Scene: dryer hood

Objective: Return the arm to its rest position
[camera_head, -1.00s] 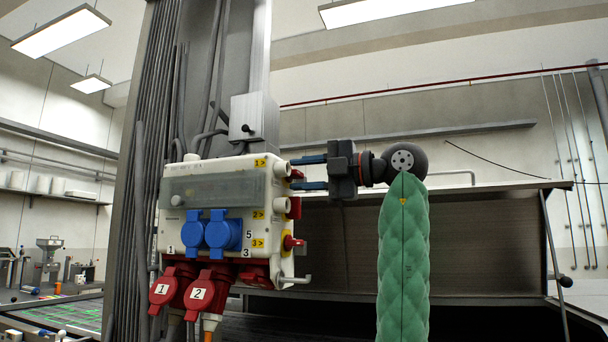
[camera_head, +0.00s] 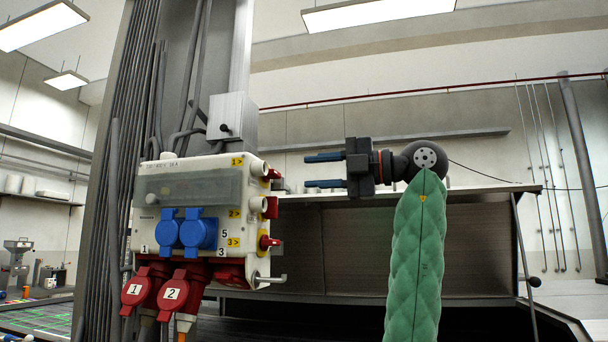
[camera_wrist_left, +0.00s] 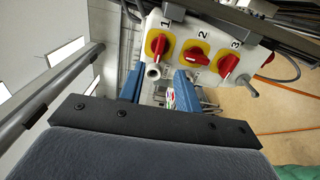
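My left gripper (camera_head: 322,170) is at the end of my green-sleeved arm (camera_head: 415,260) in the head view. Its two blue fingers are level, one above the other, spread apart with nothing between them. They point left at the side of the electrical box (camera_head: 150,217), with a clear gap between. In the left wrist view the open fingers (camera_wrist_left: 158,88) also show, below the box's red knobs marked 1 (camera_wrist_left: 163,47), 2 (camera_wrist_left: 196,55) and 3 (camera_wrist_left: 229,65). My right gripper is in neither view.
The box has blue sockets (camera_head: 198,233), red plugs (camera_head: 180,292) and a metal hook (camera_head: 270,279) low on its right side. Behind my arm is a large dark hood (camera_head: 450,250) with a flat top edge. Open air surrounds the gripper.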

